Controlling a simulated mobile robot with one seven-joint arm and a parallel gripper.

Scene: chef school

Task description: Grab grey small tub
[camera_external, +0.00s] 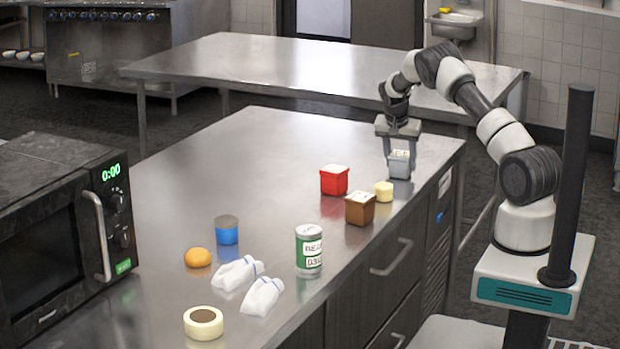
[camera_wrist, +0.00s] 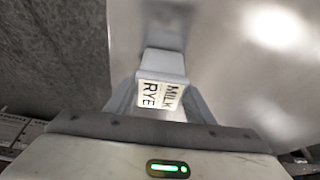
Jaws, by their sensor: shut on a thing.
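The small grey tub (camera_external: 399,165) is at the far right part of the steel counter, below my gripper (camera_external: 399,150). My gripper points down and is shut on the tub, with a finger on each side. In the wrist view the tub (camera_wrist: 163,64) sits between the fingers of my gripper (camera_wrist: 162,98), and its pale label reads "MILK RYE". I cannot tell whether the tub's base touches the counter.
A red tub (camera_external: 334,181), a brown tub (camera_external: 360,209) and a small yellow piece (camera_external: 384,191) stand left of and nearer than the grey tub. A labelled can (camera_external: 309,250), blue container (camera_external: 226,230), orange (camera_external: 198,257) and microwave (camera_external: 62,235) are nearer. The counter's back left is clear.

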